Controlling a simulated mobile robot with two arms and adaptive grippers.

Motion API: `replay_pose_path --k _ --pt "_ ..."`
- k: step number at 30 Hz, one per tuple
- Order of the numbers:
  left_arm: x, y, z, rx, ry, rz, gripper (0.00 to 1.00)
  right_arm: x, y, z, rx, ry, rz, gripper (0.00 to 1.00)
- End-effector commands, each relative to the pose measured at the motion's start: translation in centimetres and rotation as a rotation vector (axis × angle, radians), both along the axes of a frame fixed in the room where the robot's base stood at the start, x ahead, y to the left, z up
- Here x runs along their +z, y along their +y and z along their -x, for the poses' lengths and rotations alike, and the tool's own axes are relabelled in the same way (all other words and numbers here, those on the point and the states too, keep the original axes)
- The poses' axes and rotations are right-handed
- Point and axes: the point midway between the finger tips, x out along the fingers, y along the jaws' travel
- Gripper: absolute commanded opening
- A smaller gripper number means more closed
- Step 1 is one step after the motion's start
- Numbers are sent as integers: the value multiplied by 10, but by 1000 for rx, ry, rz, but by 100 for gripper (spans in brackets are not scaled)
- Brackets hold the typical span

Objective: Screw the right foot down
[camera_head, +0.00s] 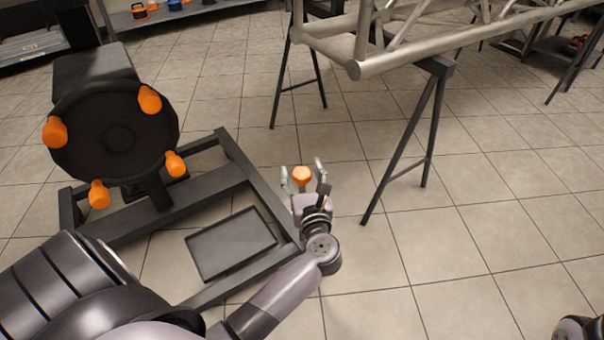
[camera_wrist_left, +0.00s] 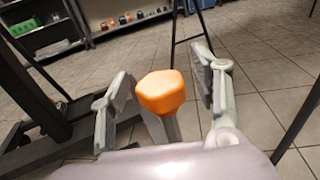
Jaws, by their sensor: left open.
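An orange knob (camera_head: 301,174) sits between the fingers of my left gripper (camera_head: 303,172), to the right of the dark base frame (camera_head: 232,155). In the left wrist view the knob (camera_wrist_left: 161,92) shows its faceted top, and a grey stem runs down from it until my wrist hides it. My left gripper is open, with a finger on each side of the knob and gaps between. What the stem is fixed to is hidden. My right gripper is not in view; only a bit of my right arm shows at the bottom right corner.
A black round plate (camera_head: 95,112) with several orange knobs stands on the base frame at left. A dark flat tray (camera_head: 230,243) lies inside the frame. A grey truss (camera_head: 410,50) rests on dark trestles (camera_head: 408,145) at upper right.

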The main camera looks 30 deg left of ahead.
Motion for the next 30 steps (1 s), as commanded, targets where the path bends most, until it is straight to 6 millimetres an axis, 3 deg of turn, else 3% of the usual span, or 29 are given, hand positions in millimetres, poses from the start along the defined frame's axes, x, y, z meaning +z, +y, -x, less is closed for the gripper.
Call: replay_pose_path --k 5,25,30 --pt "0 0 0 0 0 0 56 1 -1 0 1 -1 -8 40" --pt "0 0 0 0 0 0 11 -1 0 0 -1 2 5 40" --pt "0 0 1 -6 1 -1 10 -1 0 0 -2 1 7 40"
